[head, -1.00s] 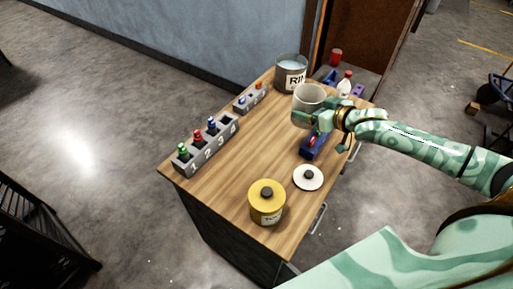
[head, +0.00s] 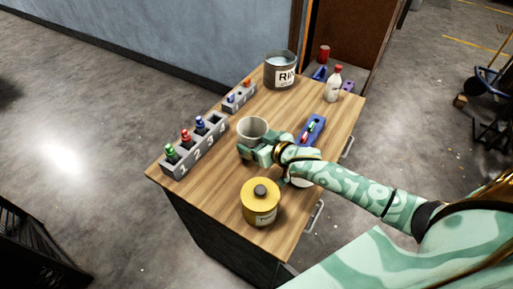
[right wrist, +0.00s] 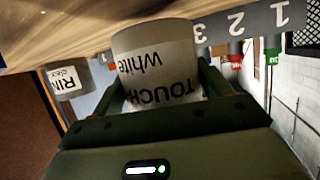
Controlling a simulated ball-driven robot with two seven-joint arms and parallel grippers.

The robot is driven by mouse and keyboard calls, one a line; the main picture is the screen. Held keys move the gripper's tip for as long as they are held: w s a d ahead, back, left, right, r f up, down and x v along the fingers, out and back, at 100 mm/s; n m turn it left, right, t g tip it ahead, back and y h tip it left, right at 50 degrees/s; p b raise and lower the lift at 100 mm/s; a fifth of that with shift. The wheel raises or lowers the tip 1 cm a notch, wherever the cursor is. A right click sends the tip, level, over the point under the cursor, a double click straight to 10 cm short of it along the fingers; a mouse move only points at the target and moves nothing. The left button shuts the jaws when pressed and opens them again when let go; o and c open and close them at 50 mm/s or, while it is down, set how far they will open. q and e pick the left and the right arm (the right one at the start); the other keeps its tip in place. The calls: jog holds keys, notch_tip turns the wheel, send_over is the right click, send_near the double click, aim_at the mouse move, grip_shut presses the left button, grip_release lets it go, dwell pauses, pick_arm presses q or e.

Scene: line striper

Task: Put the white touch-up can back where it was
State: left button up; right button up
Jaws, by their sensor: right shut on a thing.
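The white touch-up can (head: 252,130) is an open-topped pale can; its label reads "TOUCH" and "White" in the right wrist view (right wrist: 155,65). My right gripper (head: 262,150) is shut on it, over the middle of the wooden cabinet top (head: 225,180). In the right wrist view the can sits between the gripper's two fingers (right wrist: 165,95). I cannot tell whether the can's base touches the wood. A white lid lies mostly hidden behind my right forearm. My left gripper is not in view.
The grey numbered rack (head: 193,152) holds green, red and blue bottles, with slot 4 empty. A yellow pot (head: 261,203) stands at the front. The rinse can (head: 281,70), a small grey holder (head: 239,99), a blue tray (head: 314,130) and a white bottle (head: 333,85) stand farther back.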

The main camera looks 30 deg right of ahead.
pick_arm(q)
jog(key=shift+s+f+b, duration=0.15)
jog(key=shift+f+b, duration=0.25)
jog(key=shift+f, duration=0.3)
pick_arm(e)
jog(key=shift+f, duration=1.45)
jog(key=o, duration=1)
jog(key=shift+d, duration=0.1)
jog(key=shift+s+r, duration=0.15)
jog(key=shift+s, duration=0.05)
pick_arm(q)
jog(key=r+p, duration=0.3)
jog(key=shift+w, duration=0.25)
pick_arm(e)
jog(key=v, duration=1.1)
jog(key=shift+s, duration=0.25)
jog(key=shift+d+r, duration=0.1)
jog(key=shift+d, duration=0.05)
